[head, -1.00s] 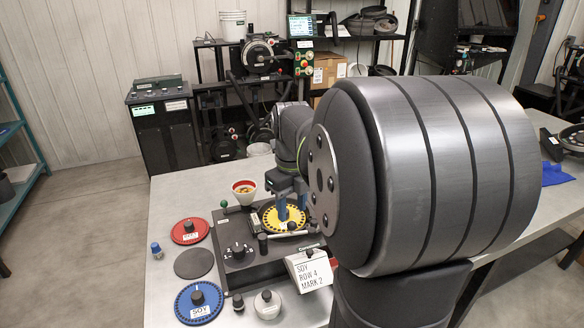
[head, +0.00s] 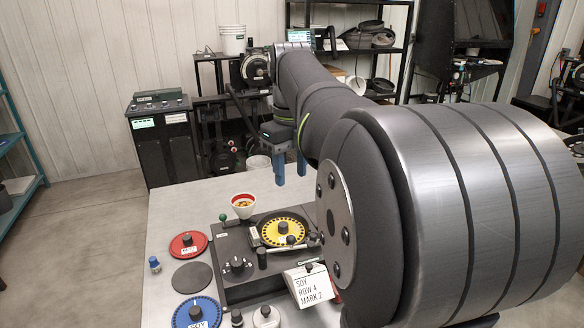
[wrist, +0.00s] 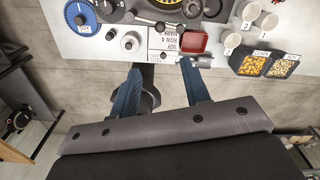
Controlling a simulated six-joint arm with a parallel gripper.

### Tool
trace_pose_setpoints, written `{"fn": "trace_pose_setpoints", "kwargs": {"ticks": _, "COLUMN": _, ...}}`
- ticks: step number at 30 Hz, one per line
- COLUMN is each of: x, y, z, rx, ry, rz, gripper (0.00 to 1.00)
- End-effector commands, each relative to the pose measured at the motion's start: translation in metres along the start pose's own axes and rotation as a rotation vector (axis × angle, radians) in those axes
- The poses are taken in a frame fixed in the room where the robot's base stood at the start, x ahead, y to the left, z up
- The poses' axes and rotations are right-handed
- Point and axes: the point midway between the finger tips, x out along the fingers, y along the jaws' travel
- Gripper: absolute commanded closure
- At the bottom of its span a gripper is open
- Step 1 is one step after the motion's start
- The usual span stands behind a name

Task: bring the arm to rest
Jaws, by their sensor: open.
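My gripper (head: 290,170) is raised above the back of the table in the head view, with its blue fingers apart and nothing between them. In the wrist view my gripper (wrist: 162,85) is also open and empty, its fingers over the table's edge. The seed meter (head: 262,285) is a dark base on the grey table (head: 165,225). A yellow seed plate (head: 268,236) sits in it, with a black knob at its middle. My gripper is above and behind the plate, apart from it.
A red plate (head: 178,250), a dark disc (head: 190,278) and a blue plate (head: 185,316) lie left of the meter. A red-rimmed cup (head: 243,207) stands behind it. A sign (head: 312,290) reads SOY ROW 4 MARK 2. The wrist view shows a red tray (wrist: 194,42) and seed trays (wrist: 250,63).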

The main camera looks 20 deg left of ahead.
Motion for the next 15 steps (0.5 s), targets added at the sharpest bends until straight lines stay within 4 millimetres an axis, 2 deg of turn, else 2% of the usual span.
{"fn": "trace_pose_setpoints", "kwargs": {"ticks": 9, "x": 0.003, "y": 0.000, "z": 0.000, "rx": 0.000, "ry": 0.001, "rz": 0.000, "gripper": 0.57}}
{"fn": "trace_pose_setpoints", "kwargs": {"ticks": 15, "x": 0.026, "y": 0.000, "z": 0.000, "rx": 0.000, "ry": 0.002, "rz": 0.001, "gripper": 0.57}}
